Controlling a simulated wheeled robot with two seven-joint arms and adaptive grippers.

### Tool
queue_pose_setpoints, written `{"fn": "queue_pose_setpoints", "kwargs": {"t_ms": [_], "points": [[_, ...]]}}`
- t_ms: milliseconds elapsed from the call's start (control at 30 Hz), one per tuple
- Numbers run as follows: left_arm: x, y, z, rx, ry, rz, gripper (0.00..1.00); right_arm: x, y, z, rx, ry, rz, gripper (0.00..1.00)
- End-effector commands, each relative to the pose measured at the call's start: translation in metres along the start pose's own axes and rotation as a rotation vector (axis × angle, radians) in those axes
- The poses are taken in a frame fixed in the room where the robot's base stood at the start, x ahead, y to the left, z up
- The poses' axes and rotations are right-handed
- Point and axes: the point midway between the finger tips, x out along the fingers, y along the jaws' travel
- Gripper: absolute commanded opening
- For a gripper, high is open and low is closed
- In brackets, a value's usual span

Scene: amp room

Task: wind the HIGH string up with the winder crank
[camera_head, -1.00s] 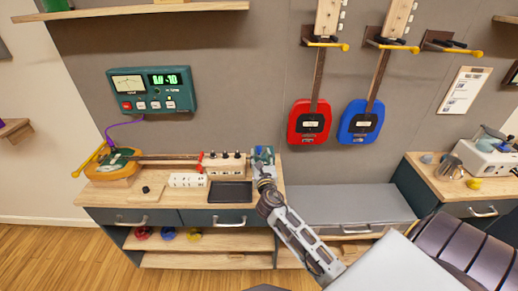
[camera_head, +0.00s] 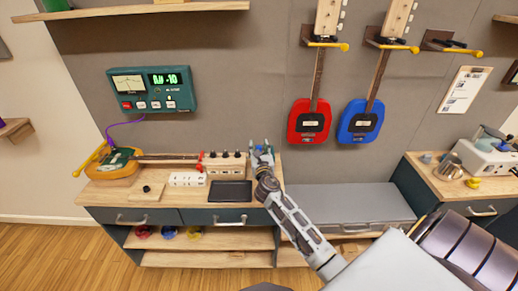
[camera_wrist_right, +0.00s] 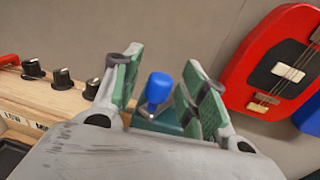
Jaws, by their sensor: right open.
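A yellow and green stringed instrument (camera_head: 117,164) lies on the wooden bench (camera_head: 215,202), its neck pointing right. Near the neck's right end is a pale wooden block with a row of black knobs (camera_head: 225,155). At the bench's back right, a blue knob (camera_wrist_right: 159,87) stands on a teal base (camera_wrist_right: 160,121), which looks like the winder crank. My right gripper (camera_head: 262,150) is over it, jaws open. In the right wrist view its green-padded fingers stand on either side of the blue knob, with gaps. Which string is HIGH cannot be told. My left gripper is out of view.
A dark tray (camera_head: 230,191) and a white labelled box (camera_head: 187,180) lie in front of the knobs. A green tuner (camera_head: 151,90) hangs on the wall. Red (camera_head: 309,121) and blue (camera_head: 360,121) instruments hang to the right. A grey-topped bench (camera_head: 345,203) is lower right.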

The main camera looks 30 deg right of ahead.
Motion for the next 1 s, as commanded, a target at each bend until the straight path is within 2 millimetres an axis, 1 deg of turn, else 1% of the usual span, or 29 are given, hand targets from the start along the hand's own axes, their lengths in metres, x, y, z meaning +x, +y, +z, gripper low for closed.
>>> {"fn": "queue_pose_setpoints", "kwargs": {"t_ms": [67,167,400,733,1000], "points": [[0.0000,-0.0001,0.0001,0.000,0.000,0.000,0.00,-0.0001,0.0001,0.0001,0.000,0.000,0.000,0.43],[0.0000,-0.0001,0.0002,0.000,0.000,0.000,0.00,-0.0001,0.0001,0.0001,0.000,0.000,0.000,0.31],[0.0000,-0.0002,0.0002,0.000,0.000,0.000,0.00,-0.0002,0.0002,0.0002,0.000,0.000,0.000,0.00],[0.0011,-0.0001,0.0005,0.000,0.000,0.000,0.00,0.0003,0.0011,0.0000,0.001,0.000,-0.015,0.00],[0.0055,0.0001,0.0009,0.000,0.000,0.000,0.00,0.0028,0.0045,0.0003,0.003,-0.002,-0.086,0.00]]}}
